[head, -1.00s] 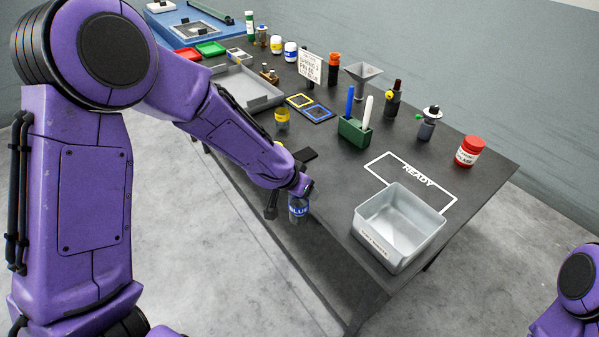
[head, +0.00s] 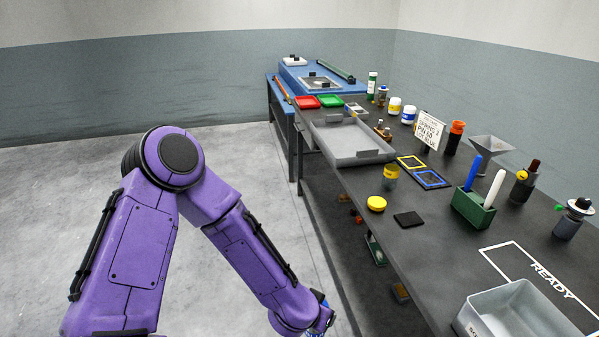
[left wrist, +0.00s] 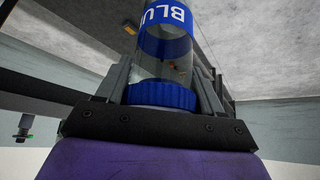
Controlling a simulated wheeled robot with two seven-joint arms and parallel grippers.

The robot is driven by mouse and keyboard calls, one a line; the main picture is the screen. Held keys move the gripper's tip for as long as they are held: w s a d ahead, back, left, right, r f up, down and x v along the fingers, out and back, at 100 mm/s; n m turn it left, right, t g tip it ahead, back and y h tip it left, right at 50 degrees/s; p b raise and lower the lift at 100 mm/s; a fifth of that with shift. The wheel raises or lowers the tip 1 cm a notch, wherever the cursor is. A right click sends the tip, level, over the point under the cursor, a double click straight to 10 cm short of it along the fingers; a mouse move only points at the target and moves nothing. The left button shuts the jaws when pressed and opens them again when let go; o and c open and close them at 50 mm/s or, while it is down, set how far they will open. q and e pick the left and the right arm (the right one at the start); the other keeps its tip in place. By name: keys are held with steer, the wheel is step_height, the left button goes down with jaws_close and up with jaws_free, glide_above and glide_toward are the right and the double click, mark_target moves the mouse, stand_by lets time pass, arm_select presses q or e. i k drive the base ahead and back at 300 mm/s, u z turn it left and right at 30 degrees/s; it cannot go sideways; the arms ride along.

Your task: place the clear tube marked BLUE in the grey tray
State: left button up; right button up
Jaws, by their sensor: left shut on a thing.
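The clear tube (left wrist: 163,68) has a blue band reading "BLU" upside down and a blue ribbed cap. My left gripper (left wrist: 162,80) is shut on it, with one finger on each side. In the head view my left gripper (head: 322,322) is at the bottom edge, left of the table's front edge; the tube is mostly cut off there. The shallow grey tray (head: 358,157) lies on the far part of the dark table, with a low rim and a mostly bare floor. My right gripper is out of view.
A yellow-lidded jar (head: 390,178), a yellow lid (head: 376,204) and a black pad (head: 408,219) stand near the tray's close end. A deeper grey bin (head: 512,312) is at lower right.

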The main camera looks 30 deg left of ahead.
mark_target(354, 151)
steer(key=u, duration=1.95)
steer(key=i, duration=2.45)
steer(key=z, duration=3.2)
